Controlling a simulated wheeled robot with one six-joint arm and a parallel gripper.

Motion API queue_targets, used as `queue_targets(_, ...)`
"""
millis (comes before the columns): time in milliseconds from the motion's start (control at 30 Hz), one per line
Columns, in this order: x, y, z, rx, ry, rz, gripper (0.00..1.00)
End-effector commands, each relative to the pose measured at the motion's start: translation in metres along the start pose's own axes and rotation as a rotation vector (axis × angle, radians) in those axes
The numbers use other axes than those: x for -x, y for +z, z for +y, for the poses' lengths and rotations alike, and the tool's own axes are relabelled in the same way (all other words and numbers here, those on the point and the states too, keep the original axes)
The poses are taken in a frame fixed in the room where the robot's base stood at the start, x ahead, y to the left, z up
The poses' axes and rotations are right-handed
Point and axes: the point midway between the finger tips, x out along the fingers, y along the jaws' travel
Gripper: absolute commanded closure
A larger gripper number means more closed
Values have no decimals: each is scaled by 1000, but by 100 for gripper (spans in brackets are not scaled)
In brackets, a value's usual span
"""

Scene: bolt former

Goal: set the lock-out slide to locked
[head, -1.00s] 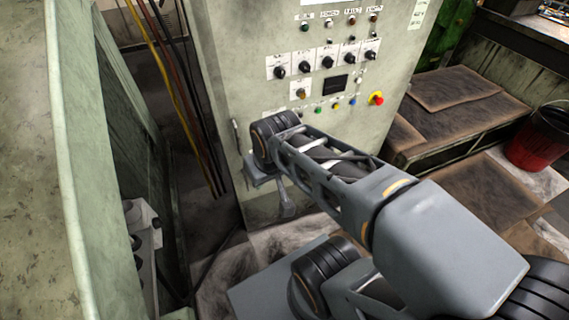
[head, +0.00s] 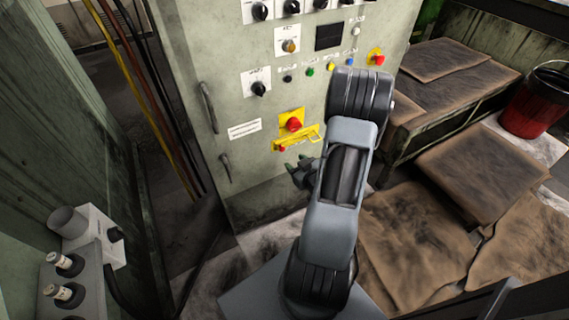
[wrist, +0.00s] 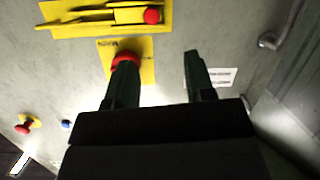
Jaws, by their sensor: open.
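The lock-out slide (head: 297,138) is a yellow bar with a red knob on the lower front of the grey-green cabinet. In the head view its knob is at the left end. In the wrist view the slide (wrist: 105,15) appears upside down at the top, knob at the right. A red push button (head: 293,124) on a yellow plate sits beside it. My gripper (head: 296,167) is just below the slide in the head view, partly hidden by my wrist. In the wrist view my gripper (wrist: 158,62) is open and empty, one finger overlapping the red button (wrist: 126,60).
A door handle (head: 208,107) and white label (head: 244,129) are left of the slide. A red emergency button (head: 376,57) is at the upper right. A grey box (head: 95,235) stands at left. Brown mats and a red bucket (head: 530,104) are at right.

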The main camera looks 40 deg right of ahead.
Motion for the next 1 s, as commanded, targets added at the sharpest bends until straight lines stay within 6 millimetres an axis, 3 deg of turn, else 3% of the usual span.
queue_targets(33, 3, 23, -1, -37, 8, 46, 51)
queue_targets(233, 21, 44, 0, -126, 36, 215, 51)
queue_targets(400, 24, 48, 0, -155, 48, 276, 51)
queue_targets(600, -1, 43, 1, -154, 47, 288, 51)
queue_targets(1000, -26, 38, 3, -154, 51, 289, 51)
